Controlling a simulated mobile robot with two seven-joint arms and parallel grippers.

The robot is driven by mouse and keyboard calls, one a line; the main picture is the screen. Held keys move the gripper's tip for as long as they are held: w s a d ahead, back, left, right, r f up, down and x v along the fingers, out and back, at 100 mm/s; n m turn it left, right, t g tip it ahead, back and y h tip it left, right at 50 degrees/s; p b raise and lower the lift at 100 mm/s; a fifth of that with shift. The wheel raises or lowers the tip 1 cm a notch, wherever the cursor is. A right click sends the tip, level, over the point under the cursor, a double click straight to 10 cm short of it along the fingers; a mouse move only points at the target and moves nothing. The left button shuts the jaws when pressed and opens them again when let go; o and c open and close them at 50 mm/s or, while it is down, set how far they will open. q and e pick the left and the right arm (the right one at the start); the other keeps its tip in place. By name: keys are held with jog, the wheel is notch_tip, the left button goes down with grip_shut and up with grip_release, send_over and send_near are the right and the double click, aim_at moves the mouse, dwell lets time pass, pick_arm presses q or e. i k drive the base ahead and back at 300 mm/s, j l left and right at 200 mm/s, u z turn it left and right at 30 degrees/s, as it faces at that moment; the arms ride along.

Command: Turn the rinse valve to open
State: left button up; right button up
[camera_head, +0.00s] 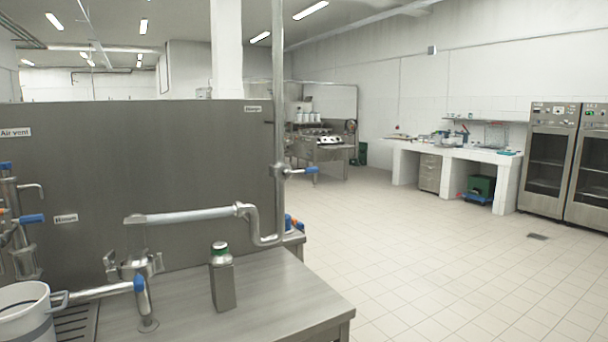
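Several blue-handled valves are in view, and I cannot tell from the labels which is the rinse valve. One blue handle (312,170) sticks out to the right from the vertical pipe (279,90) at the panel's right edge. A small label (254,108), too small to read surely, is on the panel near that pipe. Another blue handle (139,284) is on the low pipe fitting over the steel table. A third blue handle (32,218) is on the pipes at the far left, below the "Air vent" label (16,132). Neither gripper is in view.
A steel bottle with a green cap (222,276) stands on the steel table (290,292). A white bucket (24,316) is at the lower left. The tiled floor (430,270) to the right is clear. White benches (449,149) and steel cabinets (550,155) stand farther back.

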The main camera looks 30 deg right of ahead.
aim_at(313, 170)
jog(key=i+l+z, duration=0.4)
jog(key=l+z, duration=0.25)
jog(key=i+l+z, duration=0.2)
jog(key=z, duration=0.2)
jog(key=i+l+z, duration=0.2)
jog(key=z, duration=0.2)
jog(key=i+l+z, duration=0.25)
jog(key=z, duration=0.2)
jog(key=i+l+z, duration=0.15)
jog(key=i+z, duration=0.55)
jog(key=z, duration=0.2)
jog(key=i+u, duration=0.4)
jog(key=i+l+u, duration=0.15)
jog(key=i+u, duration=0.2)
jog(key=i+l+u, duration=0.25)
jog(key=u, duration=0.15)
jog(key=i+u, duration=0.15)
jog(key=u, duration=0.25)
jog(key=i+l+u, duration=0.1)
jog(key=u, duration=0.3)
jog(key=i+l+u, duration=0.1)
jog(key=u, duration=0.3)
jog(key=i+l+u, duration=0.2)
jog(key=u, duration=0.2)
jog(key=i+l+u, duration=0.15)
jog(key=u, duration=0.3)
jog(key=i+l+u, duration=0.15)
jog(key=u, duration=0.25)
jog(key=i+l+u, duration=0.1)
jog(key=l+u, duration=0.35)
